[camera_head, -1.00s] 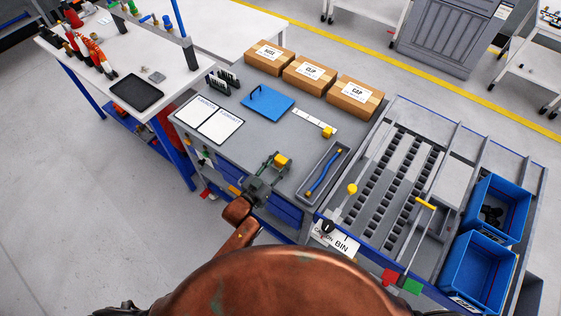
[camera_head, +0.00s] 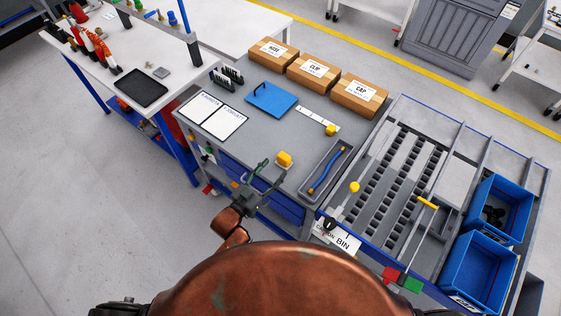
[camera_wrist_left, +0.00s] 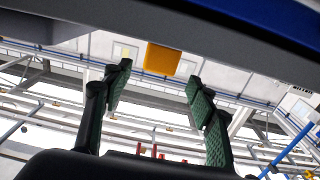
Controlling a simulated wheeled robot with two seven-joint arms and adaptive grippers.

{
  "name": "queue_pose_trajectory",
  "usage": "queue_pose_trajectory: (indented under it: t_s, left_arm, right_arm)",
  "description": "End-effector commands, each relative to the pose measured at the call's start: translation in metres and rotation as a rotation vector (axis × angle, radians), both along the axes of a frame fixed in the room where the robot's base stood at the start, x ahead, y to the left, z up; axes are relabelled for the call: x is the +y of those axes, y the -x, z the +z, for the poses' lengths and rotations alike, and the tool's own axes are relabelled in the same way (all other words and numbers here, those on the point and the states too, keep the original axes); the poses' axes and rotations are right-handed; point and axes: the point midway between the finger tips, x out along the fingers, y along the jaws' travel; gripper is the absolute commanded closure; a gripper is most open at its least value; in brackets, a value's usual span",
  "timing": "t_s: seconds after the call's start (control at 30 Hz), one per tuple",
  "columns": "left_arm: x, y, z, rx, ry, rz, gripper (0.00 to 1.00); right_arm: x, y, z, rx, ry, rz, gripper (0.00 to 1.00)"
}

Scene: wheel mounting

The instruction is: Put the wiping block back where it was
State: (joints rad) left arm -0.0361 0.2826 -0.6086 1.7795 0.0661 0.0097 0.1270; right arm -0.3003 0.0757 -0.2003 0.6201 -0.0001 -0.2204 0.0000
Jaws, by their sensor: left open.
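A yellow block (camera_head: 284,159), which I take for the wiping block, sits near the front edge of the grey workbench top. In the left wrist view the yellow block (camera_wrist_left: 162,58) shows past the fingertips, between and apart from them. My left gripper (camera_head: 272,176) is open and empty, just in front of the block at the bench edge. Its green-padded fingers (camera_wrist_left: 158,88) are spread wide in the wrist view. A second yellow block (camera_head: 330,130) sits at the end of a white strip (camera_head: 310,117) farther back. My right gripper is not in view.
A grey tray (camera_head: 342,160) with a blue-handled tool (camera_head: 325,171) lies right of the block. A blue board (camera_head: 270,99), white sheets (camera_head: 212,113) and cardboard boxes (camera_head: 314,71) stand farther back. The bench around the block is clear.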

Motion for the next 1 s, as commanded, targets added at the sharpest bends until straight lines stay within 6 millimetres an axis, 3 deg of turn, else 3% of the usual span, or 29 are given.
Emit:
queue_pose_trajectory:
  t_s: [0.1, 0.33, 1.0]
  left_arm:
    - [0.015, 0.02, -0.001, 0.002, -0.001, 0.0, 0.48]
    - [0.03, 0.041, 0.0, 0.001, 0.001, 0.0, 0.48]
    - [0.032, 0.043, 0.0, 0.0, 0.001, 0.0, 0.48]
  right_arm:
    - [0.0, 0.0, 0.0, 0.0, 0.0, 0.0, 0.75]
    - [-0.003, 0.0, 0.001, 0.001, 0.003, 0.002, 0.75]
    - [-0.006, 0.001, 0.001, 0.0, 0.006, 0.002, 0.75]
